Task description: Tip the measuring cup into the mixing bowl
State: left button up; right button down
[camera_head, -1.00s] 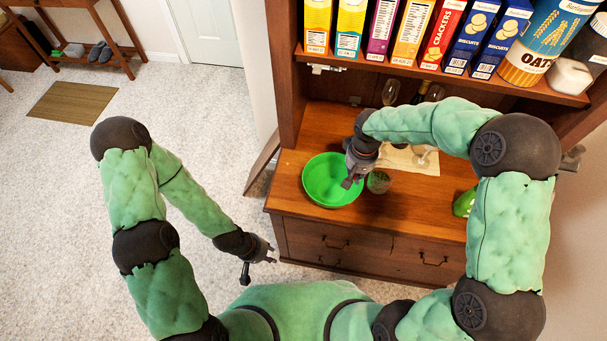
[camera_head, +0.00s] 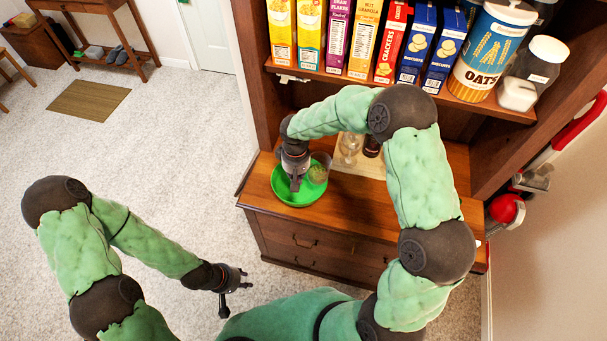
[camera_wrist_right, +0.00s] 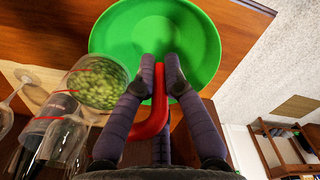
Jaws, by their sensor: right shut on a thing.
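The green mixing bowl (camera_head: 281,193) stands on the hutch counter; it also fills the upper middle of the right wrist view (camera_wrist_right: 205,50). The measuring cup (camera_head: 319,170) is clear, with red markings, a red handle (camera_wrist_right: 153,122) and green pellet-like contents (camera_wrist_right: 103,88). My right gripper (camera_head: 296,184) is over the bowl, its fingers (camera_wrist_right: 160,70) closed around the handle. The cup is at the bowl's right rim in the head view, and its contents are still inside. Its exact tilt is hard to tell. My left gripper (camera_head: 236,298) is apart from the counter, fingers spread and empty.
Stemmed glasses (camera_head: 349,147) and a dark bottle (camera_head: 372,146) stand on a pale board (camera_head: 357,166) behind the cup. The shelf above holds cereal boxes (camera_head: 337,38), an oats canister (camera_head: 490,55) and a jar (camera_head: 541,68).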

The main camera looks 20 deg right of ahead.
jog(key=w+a+f+n+t+y+p, duration=0.1)
jog(key=w+a+n+t+y+p, duration=0.3)
jog(key=w+a+n+p, duration=0.2)
jog(key=a+n+p, duration=0.2)
jog(key=a+n, duration=0.1)
jog(key=a, duration=0.1)
jog(key=shift+w+a+f+y, duration=0.2)
jog(key=shift+a+f+y, duration=0.05)
jog(key=shift+a+y, duration=0.1)
dwell(2.4)
jog(key=shift+s+d+r+t+y+b, duration=0.35)
jog(key=shift+t+b, duration=0.15)
jog(key=shift+b, duration=1.5)
